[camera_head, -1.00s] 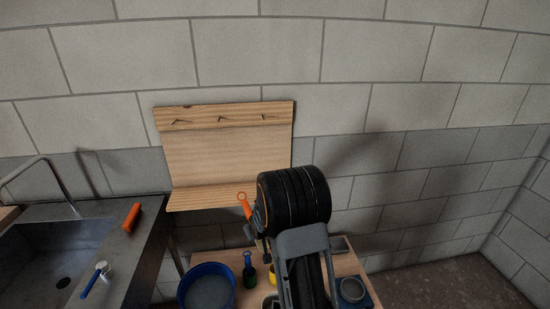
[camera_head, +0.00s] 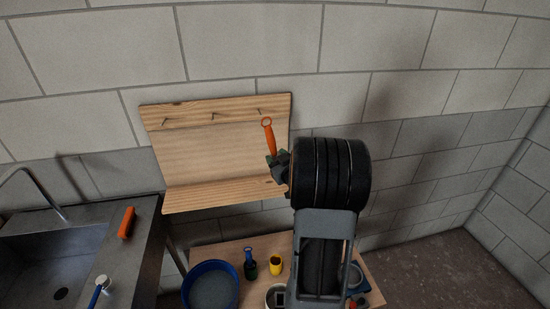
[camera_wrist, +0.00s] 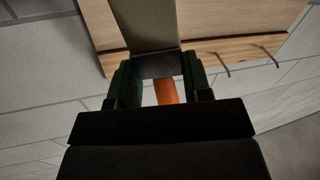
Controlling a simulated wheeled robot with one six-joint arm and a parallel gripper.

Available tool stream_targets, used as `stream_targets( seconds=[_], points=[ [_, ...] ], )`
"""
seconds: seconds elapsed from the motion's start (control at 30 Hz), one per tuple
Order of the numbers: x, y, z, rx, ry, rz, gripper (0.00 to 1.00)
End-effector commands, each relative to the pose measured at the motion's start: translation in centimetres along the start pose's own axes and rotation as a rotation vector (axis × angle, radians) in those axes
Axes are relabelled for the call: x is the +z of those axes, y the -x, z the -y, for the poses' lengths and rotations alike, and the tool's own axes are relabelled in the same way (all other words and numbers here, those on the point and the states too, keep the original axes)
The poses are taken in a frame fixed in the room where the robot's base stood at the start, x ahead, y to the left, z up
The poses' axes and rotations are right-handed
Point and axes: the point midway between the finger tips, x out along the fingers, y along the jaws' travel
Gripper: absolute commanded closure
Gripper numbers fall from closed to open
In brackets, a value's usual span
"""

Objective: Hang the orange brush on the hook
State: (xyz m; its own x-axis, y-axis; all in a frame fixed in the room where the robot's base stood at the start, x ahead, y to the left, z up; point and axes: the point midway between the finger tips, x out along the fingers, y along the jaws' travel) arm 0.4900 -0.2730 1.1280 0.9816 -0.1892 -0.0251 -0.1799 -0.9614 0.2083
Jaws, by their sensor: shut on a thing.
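The orange brush (camera_head: 269,138) is held upright in my gripper (camera_head: 276,160), with its ring end at the top in front of the right part of the wooden hook board (camera_head: 215,140). In the wrist view, the orange handle (camera_wrist: 166,91) shows between the green-padded jaws of my gripper (camera_wrist: 158,85). A wide grey-brown part lies beyond the jaws there; I cannot tell surely what it is. Three dark hooks line the board's upper strip: left (camera_head: 164,123), middle (camera_head: 212,116) and right (camera_head: 259,111).
A low table below carries a blue bowl (camera_head: 211,264), a dark bottle (camera_head: 250,264) and a yellow cup (camera_head: 276,265). A counter with a sink (camera_head: 50,260) stands left, with an orange block (camera_head: 127,222) on it. The board has a lower ledge (camera_head: 225,194).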

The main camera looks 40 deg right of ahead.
Motion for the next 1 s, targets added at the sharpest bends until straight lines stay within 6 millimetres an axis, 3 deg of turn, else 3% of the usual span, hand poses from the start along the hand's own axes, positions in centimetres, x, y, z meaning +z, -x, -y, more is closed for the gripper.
stream_targets(
  seconds=[1.0],
  points=[
    [0.7,-6.0,-1.6,0.003,-0.001,0.001,0.84]
  ],
)
